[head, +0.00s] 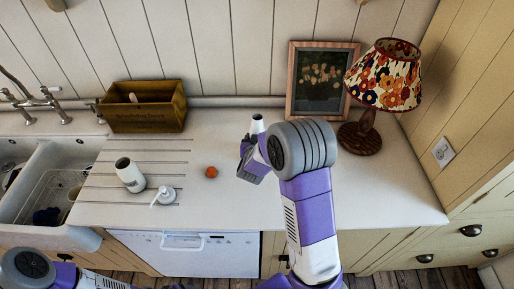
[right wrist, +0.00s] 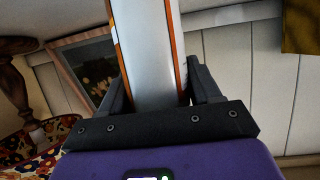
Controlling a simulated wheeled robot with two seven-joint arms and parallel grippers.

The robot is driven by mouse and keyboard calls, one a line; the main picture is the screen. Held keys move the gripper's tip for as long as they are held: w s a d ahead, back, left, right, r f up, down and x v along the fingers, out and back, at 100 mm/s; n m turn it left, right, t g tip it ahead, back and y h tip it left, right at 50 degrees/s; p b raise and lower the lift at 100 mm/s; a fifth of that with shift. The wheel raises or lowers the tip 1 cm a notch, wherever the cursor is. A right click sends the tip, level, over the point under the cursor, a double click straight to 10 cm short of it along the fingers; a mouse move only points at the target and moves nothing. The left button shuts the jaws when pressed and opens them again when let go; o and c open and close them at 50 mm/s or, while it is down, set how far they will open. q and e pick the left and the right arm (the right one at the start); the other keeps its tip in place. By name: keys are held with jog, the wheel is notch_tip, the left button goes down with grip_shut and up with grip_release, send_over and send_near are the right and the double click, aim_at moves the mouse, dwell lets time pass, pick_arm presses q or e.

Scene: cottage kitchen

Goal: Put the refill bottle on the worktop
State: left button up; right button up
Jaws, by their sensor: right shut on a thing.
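The refill bottle (head: 257,124), white with orange edging, is mostly hidden behind my right wrist in the head view. In the right wrist view the bottle (right wrist: 147,50) stands between the two dark fingers. My right gripper (head: 251,150) is shut on it over the middle of the worktop (head: 225,205). I cannot tell whether its base touches the surface. My left arm shows at the bottom left of the head view; its gripper is not in view.
A white open-necked dispenser (head: 131,176), a pump top (head: 164,197) and an orange-red cap (head: 211,172) are on the worktop left of my gripper. A wooden box (head: 143,120), picture frame (head: 310,112) and lamp (head: 368,120) stand at the back. The front right is clear.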

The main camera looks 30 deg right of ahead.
jog(key=shift+w+f+b, duration=0.1)
jog(key=shift+f+b, duration=0.25)
jog(key=shift+f, duration=1.5)
jog(key=shift+f, duration=0.15)
jog(key=o, duration=1.4)
jog(key=shift+r, duration=0.3)
jog(key=p+v, duration=0.1)
jog(key=v, duration=1.1)
jog(key=shift+f, duration=0.1)
